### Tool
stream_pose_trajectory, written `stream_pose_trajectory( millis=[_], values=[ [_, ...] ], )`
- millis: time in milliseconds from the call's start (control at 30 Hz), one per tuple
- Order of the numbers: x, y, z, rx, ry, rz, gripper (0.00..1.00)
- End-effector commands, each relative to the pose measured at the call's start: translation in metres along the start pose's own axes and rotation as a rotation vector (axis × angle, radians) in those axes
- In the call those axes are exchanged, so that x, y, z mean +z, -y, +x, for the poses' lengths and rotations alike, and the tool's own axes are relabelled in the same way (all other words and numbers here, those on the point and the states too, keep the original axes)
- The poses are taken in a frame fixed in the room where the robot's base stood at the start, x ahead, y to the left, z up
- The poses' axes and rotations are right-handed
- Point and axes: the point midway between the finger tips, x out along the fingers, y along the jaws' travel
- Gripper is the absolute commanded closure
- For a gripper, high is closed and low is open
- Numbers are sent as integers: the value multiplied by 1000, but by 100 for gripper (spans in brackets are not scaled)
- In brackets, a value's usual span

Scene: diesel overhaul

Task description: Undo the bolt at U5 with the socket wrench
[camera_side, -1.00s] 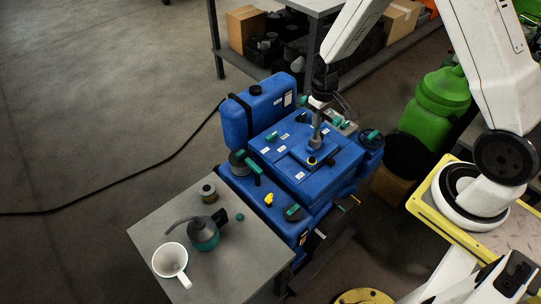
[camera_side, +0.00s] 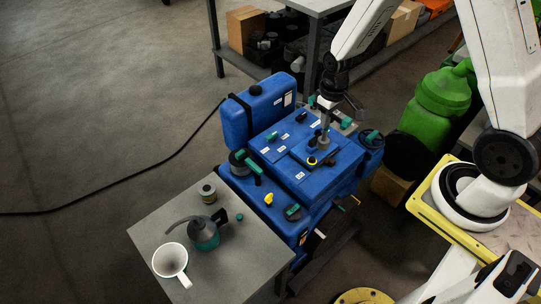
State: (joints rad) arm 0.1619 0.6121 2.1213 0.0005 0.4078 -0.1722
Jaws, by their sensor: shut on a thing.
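The blue engine (camera_side: 290,185) stands in the middle, with small white labels on its top that are too small to read. I cannot tell which spot is U5. My gripper (camera_side: 327,102) is above the engine's top, shut on the socket wrench (camera_side: 325,132). The wrench hangs roughly upright, its grey shaft pointing down to the raised plate (camera_side: 330,157) on top. I cannot tell whether its lower end touches a bolt. A black cap with a yellow ring (camera_side: 312,161) sits just left of and nearer than the wrench's lower end.
A grey side table (camera_side: 160,235) at the front left holds a white mug (camera_side: 171,261), an oil can (camera_side: 203,236) and a small tin (camera_side: 208,192). A blue tank (camera_side: 260,110) rises behind the engine. A green container (camera_side: 438,105) stands to the right.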

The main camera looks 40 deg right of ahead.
Motion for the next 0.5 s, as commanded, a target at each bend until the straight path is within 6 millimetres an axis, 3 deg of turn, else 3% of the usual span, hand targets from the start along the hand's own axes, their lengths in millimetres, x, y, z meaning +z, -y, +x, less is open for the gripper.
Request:
stream_pose_trajectory(
  millis=[300,500],
  values=[
    [32,4,0,0,-1,0,100],
    [39,5,0,0,-2,0,100]
  ],
)
